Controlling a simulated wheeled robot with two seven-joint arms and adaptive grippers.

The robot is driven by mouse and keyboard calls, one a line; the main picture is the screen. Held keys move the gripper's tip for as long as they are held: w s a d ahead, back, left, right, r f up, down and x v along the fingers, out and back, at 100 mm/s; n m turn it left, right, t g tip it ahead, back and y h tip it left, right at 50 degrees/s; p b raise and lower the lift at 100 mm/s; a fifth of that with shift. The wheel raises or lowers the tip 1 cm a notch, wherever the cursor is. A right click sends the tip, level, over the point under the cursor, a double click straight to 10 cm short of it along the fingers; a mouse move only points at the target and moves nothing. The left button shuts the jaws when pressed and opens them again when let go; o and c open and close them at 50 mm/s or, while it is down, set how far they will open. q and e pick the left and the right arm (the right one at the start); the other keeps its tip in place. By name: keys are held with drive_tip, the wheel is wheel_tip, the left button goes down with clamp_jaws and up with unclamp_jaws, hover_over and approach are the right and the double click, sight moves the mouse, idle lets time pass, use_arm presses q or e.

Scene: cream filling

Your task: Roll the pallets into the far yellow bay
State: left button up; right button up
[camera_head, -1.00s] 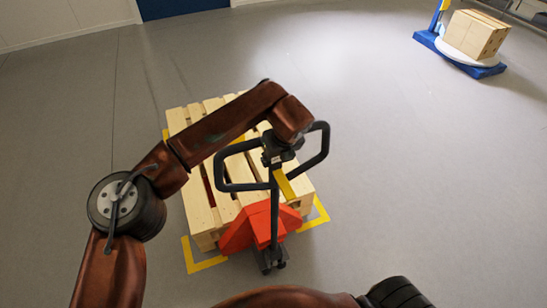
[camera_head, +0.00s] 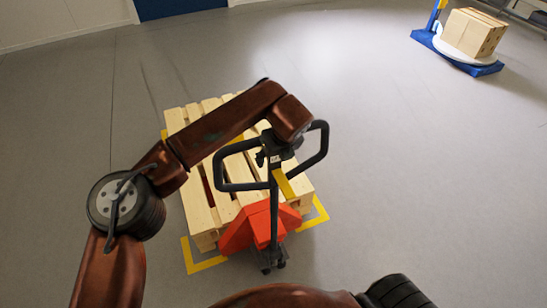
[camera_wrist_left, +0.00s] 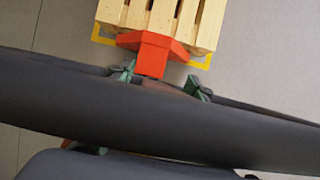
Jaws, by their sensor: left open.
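A light wooden pallet (camera_head: 198,205) lies on the floor inside yellow corner marks (camera_head: 206,265). It also shows at the top of the left wrist view (camera_wrist_left: 180,20). A red pallet jack (camera_head: 240,232) stands at its near side, its dark loop handle (camera_head: 320,150) raised. The jack's red body shows in the left wrist view (camera_wrist_left: 152,52). My left gripper (camera_wrist_left: 160,82) is open at the handle, whose dark bar crosses the wrist view; whether it touches the bar is unclear. My forearm hides part of the pallet. My right gripper is out of view.
A cardboard box (camera_head: 470,32) sits on a round white turntable with a blue base (camera_head: 485,69) at the upper right. A blue door (camera_head: 180,8) is in the back wall. The grey floor (camera_head: 400,160) right of the pallet is clear.

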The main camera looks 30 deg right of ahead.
use_arm(q)
drive_tip(key=shift+w+r, duration=0.15)
drive_tip(key=shift+w, duration=0.1)
drive_tip(key=v, duration=1.2)
drive_tip(key=shift+s, duration=0.2)
